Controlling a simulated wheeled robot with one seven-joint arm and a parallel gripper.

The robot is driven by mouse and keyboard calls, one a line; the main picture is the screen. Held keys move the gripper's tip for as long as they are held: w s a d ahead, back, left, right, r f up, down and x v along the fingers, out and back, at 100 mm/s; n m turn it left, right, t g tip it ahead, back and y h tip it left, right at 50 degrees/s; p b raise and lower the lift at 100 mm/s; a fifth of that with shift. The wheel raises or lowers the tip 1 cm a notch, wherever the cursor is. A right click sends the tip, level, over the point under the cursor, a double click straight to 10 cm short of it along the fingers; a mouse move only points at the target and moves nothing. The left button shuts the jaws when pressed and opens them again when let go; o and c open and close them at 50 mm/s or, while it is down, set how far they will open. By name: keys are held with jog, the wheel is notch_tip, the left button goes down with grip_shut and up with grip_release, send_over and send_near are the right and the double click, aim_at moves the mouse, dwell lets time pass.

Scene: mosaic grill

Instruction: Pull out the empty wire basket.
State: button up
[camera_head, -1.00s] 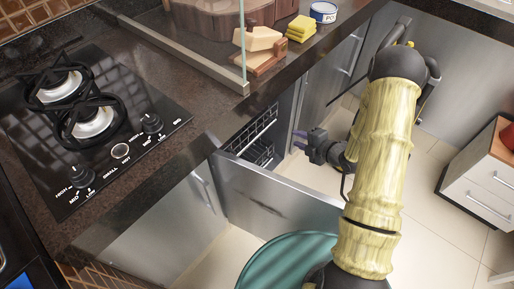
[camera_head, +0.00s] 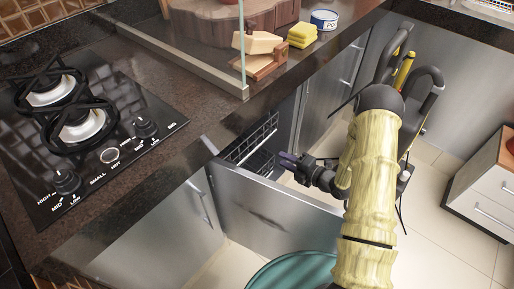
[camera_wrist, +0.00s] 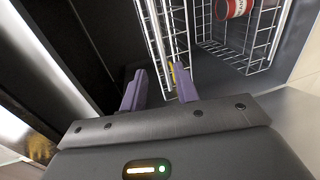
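White wire baskets show inside the open cabinet in the head view, an upper one (camera_head: 252,138) and a lower one (camera_head: 260,161). In the wrist view, a narrow wire basket (camera_wrist: 152,30) stands just ahead of the fingers, with a small yellow patch behind its wires. A second wire basket (camera_wrist: 270,40) to its right holds a red-labelled can (camera_wrist: 233,8). My gripper (camera_wrist: 158,88) has its two purple fingers apart, close to the narrow basket's lower end; I cannot tell whether they touch it. In the head view my gripper (camera_head: 288,160) is at the cabinet opening.
The open cabinet door (camera_head: 270,210) stands out between the stove side and my arm. A green round object (camera_head: 295,272) is on the floor below. The counter edge (camera_head: 290,75) overhangs the baskets.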

aim_at(257, 146)
jog(key=b+x, duration=0.2)
jog(key=x, duration=1.1)
jog(key=shift+w+a+f, duration=0.1)
jog(key=shift+w+a, duration=0.1)
jog(key=shift+a, duration=0.05)
grip_shut()
